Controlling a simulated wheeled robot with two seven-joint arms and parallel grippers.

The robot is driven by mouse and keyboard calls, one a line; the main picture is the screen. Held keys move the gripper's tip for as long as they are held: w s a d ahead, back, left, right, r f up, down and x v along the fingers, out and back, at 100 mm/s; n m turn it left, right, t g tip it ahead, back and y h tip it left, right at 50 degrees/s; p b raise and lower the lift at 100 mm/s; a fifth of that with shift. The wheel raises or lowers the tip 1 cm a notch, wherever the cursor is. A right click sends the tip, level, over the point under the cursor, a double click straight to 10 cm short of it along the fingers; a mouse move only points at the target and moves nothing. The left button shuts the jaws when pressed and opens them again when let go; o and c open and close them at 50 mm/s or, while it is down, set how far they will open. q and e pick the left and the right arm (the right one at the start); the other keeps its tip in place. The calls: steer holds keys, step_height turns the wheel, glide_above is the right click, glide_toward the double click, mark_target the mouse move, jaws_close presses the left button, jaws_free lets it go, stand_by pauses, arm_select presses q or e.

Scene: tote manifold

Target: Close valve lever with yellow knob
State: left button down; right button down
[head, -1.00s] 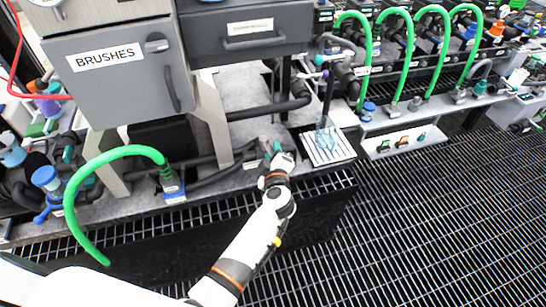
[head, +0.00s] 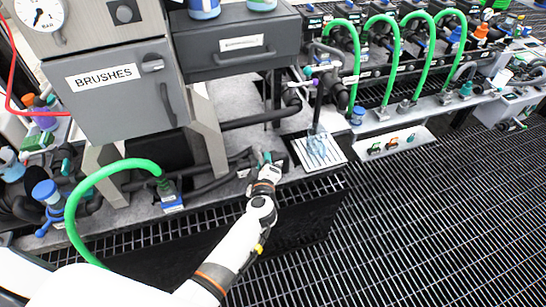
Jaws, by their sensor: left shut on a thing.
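My left gripper (head: 263,164) reaches in from below to the dark pipes beneath the cabinet. It is shut on a small part there, which looks like a valve lever, but the jaws hide most of it. I cannot make out a yellow knob at the jaws. Small teal pieces show around the fingertips. A dark pipe (head: 213,183) runs left from the gripper along the grey ledge. My right gripper is not in the view.
The grey BRUSHES cabinet (head: 125,98) and a drawer unit (head: 240,46) overhang the pipes. A green hose (head: 105,170) arches at left. A ribbed white drain plate (head: 330,158) lies right of the gripper. Black floor grating (head: 420,220) is clear at right.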

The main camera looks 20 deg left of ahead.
arm_select(q)
steer(key=shift+f, duration=0.1)
steer(key=c, duration=1.5)
jaws_free()
steer(key=shift+o, duration=0.3)
steer(key=p+v, duration=0.1)
steer(key=v, duration=1.1)
